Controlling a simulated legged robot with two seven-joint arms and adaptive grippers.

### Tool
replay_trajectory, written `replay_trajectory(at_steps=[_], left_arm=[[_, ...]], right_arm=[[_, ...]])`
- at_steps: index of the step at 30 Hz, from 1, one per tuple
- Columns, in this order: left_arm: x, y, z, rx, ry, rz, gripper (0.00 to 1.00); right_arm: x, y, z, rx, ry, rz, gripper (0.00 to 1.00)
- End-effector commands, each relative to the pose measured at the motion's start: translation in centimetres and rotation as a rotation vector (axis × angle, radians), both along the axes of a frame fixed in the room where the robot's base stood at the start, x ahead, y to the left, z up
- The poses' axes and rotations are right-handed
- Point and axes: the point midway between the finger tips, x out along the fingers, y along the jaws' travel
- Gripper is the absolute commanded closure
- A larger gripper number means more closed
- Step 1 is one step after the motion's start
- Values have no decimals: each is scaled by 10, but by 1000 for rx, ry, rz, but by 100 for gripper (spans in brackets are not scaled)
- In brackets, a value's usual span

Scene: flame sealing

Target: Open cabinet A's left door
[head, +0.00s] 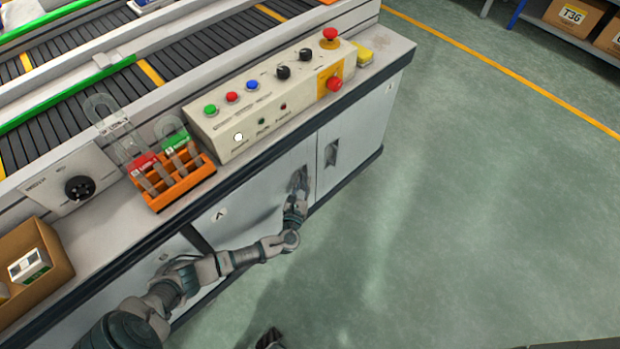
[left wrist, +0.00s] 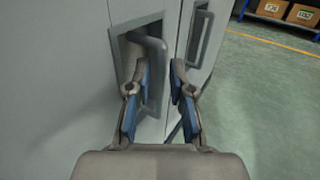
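Cabinet A's left door (head: 252,222) is the pale grey panel beside the "A" label (head: 219,214) under the control panel. It looks closed. Its recessed handle (head: 300,178) is near the door's right edge. My left gripper (head: 298,200) is at this handle, partly covering it. In the left wrist view my left gripper (left wrist: 157,102) has its fingers apart, with the handle bar (left wrist: 157,72) between them or just ahead of them. I cannot tell whether they touch it. My right gripper (head: 268,340) seems to show only as a dark tip at the bottom edge.
The right door's handle (head: 331,153) is close by; it also shows in the left wrist view (left wrist: 201,35). An orange rack (head: 180,190) and a button panel (head: 265,112) stand on the worktop above. The green floor (head: 440,220) in front is clear.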

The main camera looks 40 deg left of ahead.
Motion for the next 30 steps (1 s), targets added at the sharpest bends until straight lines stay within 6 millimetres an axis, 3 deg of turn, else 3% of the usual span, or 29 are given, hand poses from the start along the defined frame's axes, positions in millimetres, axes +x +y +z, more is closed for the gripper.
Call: replay_trajectory(at_steps=[6,14,17,30], left_arm=[[15,8,0,0,0,0,79],[16,8,2,0,-1,0,79],[16,8,1,0,-1,-1,100],[15,1,0,-2,0,-21,100]], right_arm=[[5,0,-3,-1,-3,1,60],[9,1,-4,-3,-2,0,60],[9,1,-4,-3,-2,0,60],[8,1,-2,-2,-6,0,60]])
